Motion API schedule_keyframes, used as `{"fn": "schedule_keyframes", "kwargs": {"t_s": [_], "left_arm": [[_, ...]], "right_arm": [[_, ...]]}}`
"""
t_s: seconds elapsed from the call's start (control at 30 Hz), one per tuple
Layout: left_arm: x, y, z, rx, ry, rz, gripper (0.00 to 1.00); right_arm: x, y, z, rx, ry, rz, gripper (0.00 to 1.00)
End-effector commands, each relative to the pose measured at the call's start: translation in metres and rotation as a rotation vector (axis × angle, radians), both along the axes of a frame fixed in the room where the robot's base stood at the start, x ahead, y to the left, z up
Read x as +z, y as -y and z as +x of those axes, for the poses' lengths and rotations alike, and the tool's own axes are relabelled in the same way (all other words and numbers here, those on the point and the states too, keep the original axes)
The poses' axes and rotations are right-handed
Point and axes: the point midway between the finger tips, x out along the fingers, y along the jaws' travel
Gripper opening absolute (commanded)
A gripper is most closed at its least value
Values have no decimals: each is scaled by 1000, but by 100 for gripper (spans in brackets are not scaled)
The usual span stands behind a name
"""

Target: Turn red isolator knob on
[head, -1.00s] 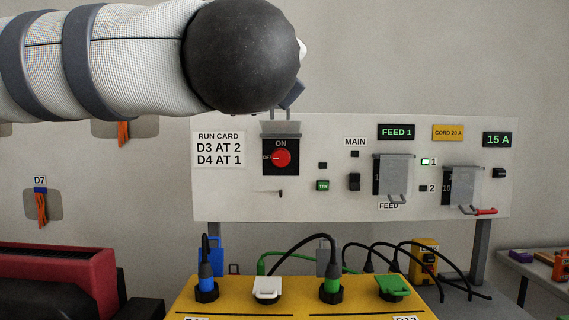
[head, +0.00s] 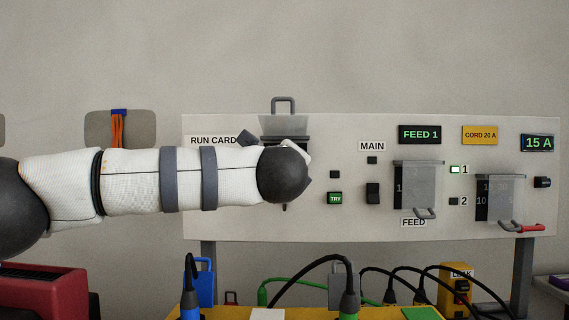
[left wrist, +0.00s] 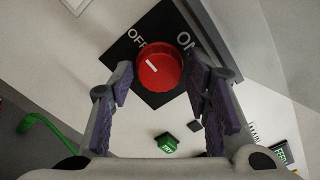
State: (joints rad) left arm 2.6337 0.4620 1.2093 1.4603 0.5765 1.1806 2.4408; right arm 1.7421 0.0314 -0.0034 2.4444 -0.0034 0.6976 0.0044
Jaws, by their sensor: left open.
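The red isolator knob (left wrist: 158,70) sits on a black plate (left wrist: 138,66) marked OFF and ON in the left wrist view. Its white mark points to the upper left, toward OFF. My left gripper (left wrist: 160,84) is open, with its purple-padded fingers on either side of the knob. I cannot tell whether they touch it. In the head view my left arm hides the knob and the gripper fingers. The flip-up cover (head: 284,125) above the knob is raised. My right gripper is not in view.
The green TRY button (head: 335,198) and MAIN switch (head: 373,194) are right of the knob. Clear covers (head: 419,185) stand farther right. A yellow box (head: 225,313) with plugs and cords is below the panel (head: 320,226).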

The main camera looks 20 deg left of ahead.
Motion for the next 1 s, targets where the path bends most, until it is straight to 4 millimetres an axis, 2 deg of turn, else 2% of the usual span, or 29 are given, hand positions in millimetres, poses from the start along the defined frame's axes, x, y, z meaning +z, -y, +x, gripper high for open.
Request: {"fn": "schedule_keyframes", "kwargs": {"t_s": [0.17, 0.33, 0.67, 1.0], "left_arm": [[-1, 0, 0, -1, -1, 0, 44], [-1, 0, 0, -1, -1, 0, 8], [1, 0, 0, 0, -9, 31, 8], [4, 0, -1, 1, -68, 248, 8]], "right_arm": [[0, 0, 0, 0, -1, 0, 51], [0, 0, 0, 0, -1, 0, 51], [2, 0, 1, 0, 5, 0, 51], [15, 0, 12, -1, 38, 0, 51]]}}
